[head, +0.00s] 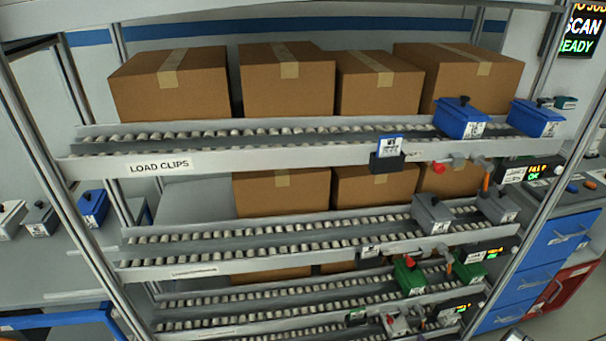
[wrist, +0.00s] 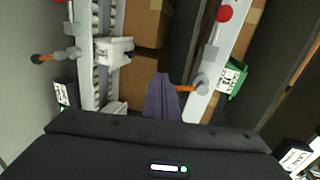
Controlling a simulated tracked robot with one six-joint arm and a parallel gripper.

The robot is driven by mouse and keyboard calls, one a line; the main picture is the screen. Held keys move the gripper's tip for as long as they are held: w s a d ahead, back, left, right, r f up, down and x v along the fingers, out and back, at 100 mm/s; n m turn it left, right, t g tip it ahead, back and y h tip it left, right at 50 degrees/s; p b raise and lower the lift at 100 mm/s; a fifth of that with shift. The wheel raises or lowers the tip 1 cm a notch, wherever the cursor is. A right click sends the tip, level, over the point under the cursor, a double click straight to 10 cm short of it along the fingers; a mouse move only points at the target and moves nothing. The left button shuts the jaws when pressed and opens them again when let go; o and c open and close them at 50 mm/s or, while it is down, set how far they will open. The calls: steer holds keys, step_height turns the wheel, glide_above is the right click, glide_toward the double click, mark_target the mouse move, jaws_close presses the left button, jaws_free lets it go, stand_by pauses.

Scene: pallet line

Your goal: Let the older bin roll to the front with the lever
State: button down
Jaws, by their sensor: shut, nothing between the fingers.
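My gripper (wrist: 160,82) shows in the wrist view as narrow dark fingers, shut and empty. Its tips are close beside an orange lever handle (wrist: 183,89) on a grey pivot; I cannot tell whether they touch. In the head view, two blue bins (head: 461,119) (head: 535,119), two grey bins (head: 432,212) (head: 497,206) and two green bins (head: 409,277) (head: 468,267) stand on separate roller lanes. The top lane has an orange lever handle (head: 486,182). Which bin is older is unclear.
Brown cartons (head: 287,80) line the rack's back. Red knobs (head: 438,168) (wrist: 225,13) sit on the rails. Another orange handle (wrist: 43,58) is at the wrist view's left. Rack posts (head: 565,170) bound the lanes; a blue drawer cabinet (head: 550,245) stands at right.

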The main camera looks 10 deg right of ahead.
steer(key=v, duration=0.3)
steer(key=shift+s+a+r, duration=0.15)
steer(key=shift+s+a, duration=0.15)
steer(key=shift+s, duration=0.05)
stand_by(0.4)
